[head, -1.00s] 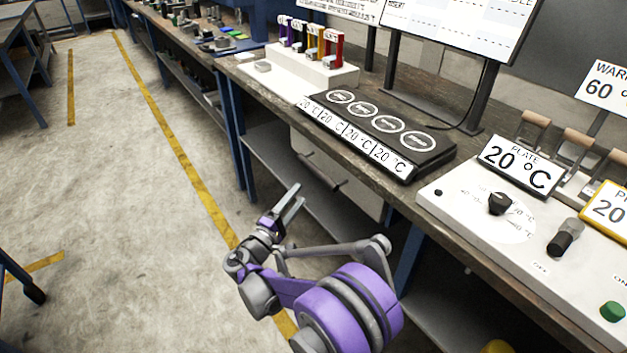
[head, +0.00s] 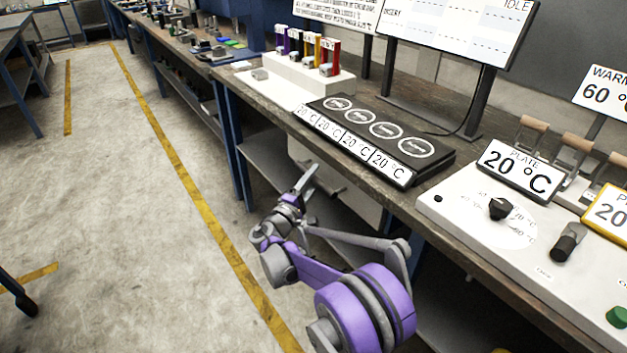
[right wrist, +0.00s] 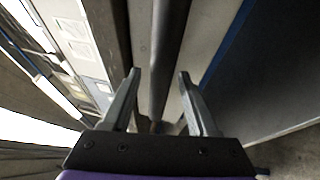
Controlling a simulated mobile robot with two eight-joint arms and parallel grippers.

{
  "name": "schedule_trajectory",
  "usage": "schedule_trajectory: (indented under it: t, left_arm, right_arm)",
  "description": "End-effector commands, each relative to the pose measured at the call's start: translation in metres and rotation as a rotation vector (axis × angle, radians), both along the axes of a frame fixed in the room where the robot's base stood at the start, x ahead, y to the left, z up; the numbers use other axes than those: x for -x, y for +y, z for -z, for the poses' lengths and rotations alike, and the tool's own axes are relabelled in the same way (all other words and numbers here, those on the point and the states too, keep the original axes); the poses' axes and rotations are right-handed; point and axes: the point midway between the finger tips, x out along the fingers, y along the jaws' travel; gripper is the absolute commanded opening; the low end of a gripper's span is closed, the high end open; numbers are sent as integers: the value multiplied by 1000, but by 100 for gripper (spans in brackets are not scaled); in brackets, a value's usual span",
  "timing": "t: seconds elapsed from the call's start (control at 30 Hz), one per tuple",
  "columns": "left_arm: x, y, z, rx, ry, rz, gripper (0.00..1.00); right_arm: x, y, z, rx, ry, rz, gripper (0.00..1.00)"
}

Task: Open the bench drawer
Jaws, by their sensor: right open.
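The bench drawer (head: 355,207) has a pale front under the worktop, below the black four-disc plate unit. Its dark bar handle (head: 333,189) is partly hidden by my right gripper (head: 311,174). In the right wrist view the handle (right wrist: 166,50) runs as a long dark bar up the picture, in line with the gap between the fingers of my right gripper (right wrist: 158,76). The fingers are open, with one on each side of the bar's line. I cannot tell whether they touch it. The drawer looks shut. My left gripper is not in view.
The bench (head: 398,200) carries the black plate unit (head: 375,138), a white control panel (head: 500,225) with knobs, and a white rack (head: 300,75) with coloured holders. A blue bench leg (head: 236,150) stands left of the drawer. The floor (head: 110,220) in front is clear.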

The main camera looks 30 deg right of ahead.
Motion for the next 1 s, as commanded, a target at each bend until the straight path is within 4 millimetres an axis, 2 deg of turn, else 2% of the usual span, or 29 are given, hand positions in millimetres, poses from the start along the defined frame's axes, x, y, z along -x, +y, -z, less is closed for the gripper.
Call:
schedule_trajectory:
  t: [0.1,0.4,0.43,1.0]
  left_arm:
    - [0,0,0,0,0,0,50]
    - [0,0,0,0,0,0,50]
    - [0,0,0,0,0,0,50]
    - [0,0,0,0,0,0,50]
  right_arm:
    - [0,0,0,0,0,0,58]
    - [0,0,0,0,0,0,4]
    - [0,0,0,0,0,0,0]
    - [0,0,0,0,0,0,0]
